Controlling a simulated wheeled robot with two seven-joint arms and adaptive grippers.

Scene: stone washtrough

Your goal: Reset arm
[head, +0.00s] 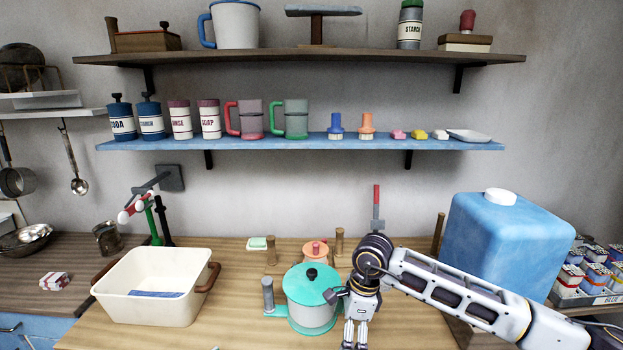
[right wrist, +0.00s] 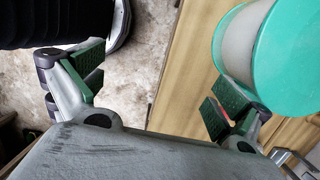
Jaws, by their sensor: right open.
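My right arm reaches in from the right in the head view, bent down at the wrist. Its gripper (head: 356,334) points down at the front edge of the wooden counter, just right of the teal-lidded pot (head: 311,312). In the right wrist view the gripper (right wrist: 157,92) is open, its green-padded fingers wide apart with nothing between them but floor and counter edge. The pot's teal lid (right wrist: 275,60) shows beside the right finger; I cannot tell whether they touch. My left gripper is not in view.
A cream basin (head: 120,302) with brown handles stands left on the counter (head: 235,325). A large blue container (head: 505,245) stands behind my right arm. An orange-lidded pot (head: 315,249) sits behind the teal one. Two loaded shelves hang above. Counter between basin and pot is clear.

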